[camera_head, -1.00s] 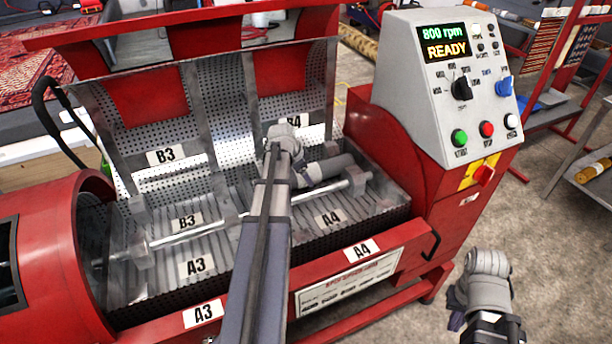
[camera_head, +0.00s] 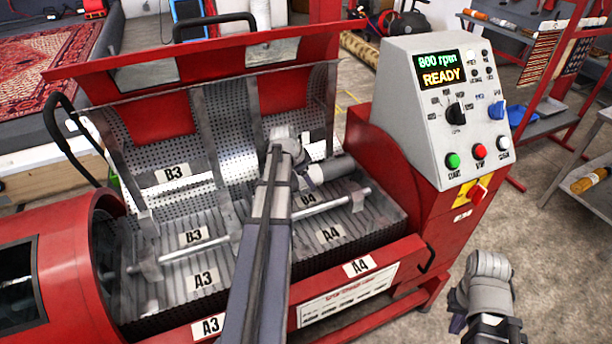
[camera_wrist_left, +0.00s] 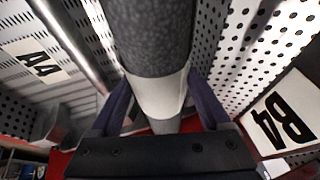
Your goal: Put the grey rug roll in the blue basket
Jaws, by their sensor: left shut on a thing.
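The grey rug roll (camera_head: 336,167) is a dark speckled cylinder at the right end of the open machine's perforated bay, near the B4 and A4 labels. My left gripper (camera_head: 306,182) reaches in over the bay and is shut on the roll. In the left wrist view the roll (camera_wrist_left: 152,42) runs between the two fingers, which close beside its pale band (camera_wrist_left: 160,95). My right gripper (camera_head: 457,322) hangs over the floor right of the machine; its fingers are mostly hidden by its wrist. I cannot make out a blue basket for certain.
A metal rod (camera_head: 205,250) crosses the bay. The raised red lid (camera_head: 215,50) stands behind. The control box (camera_head: 440,110) reads 800 rpm READY. Floor between is clear.

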